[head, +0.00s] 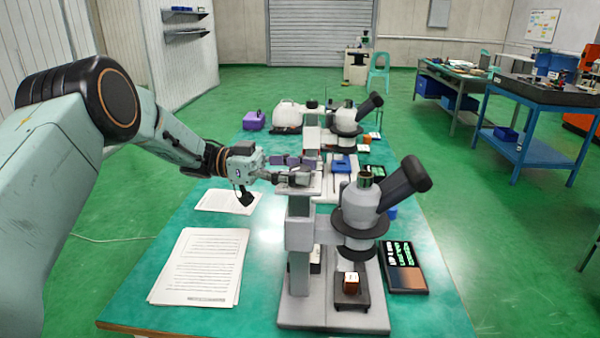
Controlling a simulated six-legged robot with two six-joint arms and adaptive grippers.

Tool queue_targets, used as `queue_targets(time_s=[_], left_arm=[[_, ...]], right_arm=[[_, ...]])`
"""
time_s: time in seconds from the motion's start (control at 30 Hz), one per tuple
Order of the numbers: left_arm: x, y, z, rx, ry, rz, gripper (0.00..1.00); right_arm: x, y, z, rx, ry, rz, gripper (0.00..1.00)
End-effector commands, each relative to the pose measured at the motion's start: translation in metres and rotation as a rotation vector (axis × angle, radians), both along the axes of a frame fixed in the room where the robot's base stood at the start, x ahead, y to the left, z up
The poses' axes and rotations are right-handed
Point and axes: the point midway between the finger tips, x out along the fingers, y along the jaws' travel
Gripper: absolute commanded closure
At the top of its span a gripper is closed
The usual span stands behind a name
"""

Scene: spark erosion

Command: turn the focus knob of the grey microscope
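The near grey microscope (360,205) stands upright at the front right of the green-topped bench, with a dark angled eyepiece tube and a grey base. Its column (299,215) rises on the left of its head. I cannot clearly pick out the focus knob; the gripper's side of the column top is crowded. My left gripper (262,187) is just left of the column top, its fingers spread apart, one dark fingertip hanging down and the other part reaching right toward the column. I cannot tell whether it touches. My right gripper is not in view.
A second microscope (346,118) stands behind. A small orange-brown block (351,283) sits on the near base, beside a dark display device (404,268). Paper sheets (200,267) lie on the bench (140,300) at left. A blue cart (535,92) stands at right.

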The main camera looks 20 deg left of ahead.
Motion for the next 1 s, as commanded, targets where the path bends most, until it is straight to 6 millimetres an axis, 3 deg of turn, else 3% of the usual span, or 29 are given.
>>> queue_targets(time_s=[0.1, 0.47, 0.57, 1.0], left_arm=[[-0.001, -0.001, -0.002, 0.002, 0.003, -0.001, 0.38], [-0.001, 0.003, -0.004, 0.003, 0.005, -0.002, 0.38], [-0.002, 0.014, -0.004, 0.002, 0.005, 0.001, 0.38], [-0.012, 0.098, -0.004, 0.004, 0.005, 0.0, 0.38]], right_arm=[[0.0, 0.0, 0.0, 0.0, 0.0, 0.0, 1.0], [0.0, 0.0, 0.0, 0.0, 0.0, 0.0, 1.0], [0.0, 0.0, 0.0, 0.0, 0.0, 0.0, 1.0], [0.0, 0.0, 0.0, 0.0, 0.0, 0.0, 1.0]])
